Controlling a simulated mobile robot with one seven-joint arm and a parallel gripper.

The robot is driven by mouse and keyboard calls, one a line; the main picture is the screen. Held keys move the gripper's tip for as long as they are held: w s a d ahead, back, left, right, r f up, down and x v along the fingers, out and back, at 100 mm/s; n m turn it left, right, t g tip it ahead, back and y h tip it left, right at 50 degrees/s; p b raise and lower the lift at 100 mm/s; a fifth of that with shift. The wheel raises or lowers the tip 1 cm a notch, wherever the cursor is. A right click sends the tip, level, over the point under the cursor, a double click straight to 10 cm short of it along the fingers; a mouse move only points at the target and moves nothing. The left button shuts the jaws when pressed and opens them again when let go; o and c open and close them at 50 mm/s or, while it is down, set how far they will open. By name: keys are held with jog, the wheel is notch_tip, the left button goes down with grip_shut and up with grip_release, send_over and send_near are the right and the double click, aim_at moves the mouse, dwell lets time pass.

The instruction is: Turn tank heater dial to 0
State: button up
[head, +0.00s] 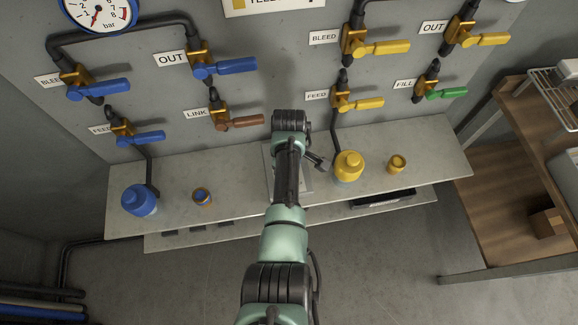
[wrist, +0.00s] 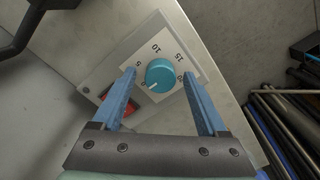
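The heater dial (wrist: 160,72) is a round teal knob on a white scale plate marked with 5, 10 and 15, on a grey box (wrist: 108,78). Its white pointer mark points to the lower left, close to the low end of the scale, near what looks like the 0. My gripper (wrist: 159,77) is open, with one blue finger on each side of the dial; contact with it cannot be told. In the head view my arm hides the dial, and only part of the box (head: 268,160) shows on the shelf.
A red part, perhaps a switch, (wrist: 134,109) sits on the box behind the left finger. On the shelf (head: 230,195) stand a blue bottle (head: 138,201) and a yellow bottle (head: 348,166). Blue, brown, yellow and green valve handles jut from the wall above.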

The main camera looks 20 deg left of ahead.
notch_tip(320, 180, up, 13)
jog(key=shift+p, duration=0.35)
dwell(0.3)
dwell(0.5)
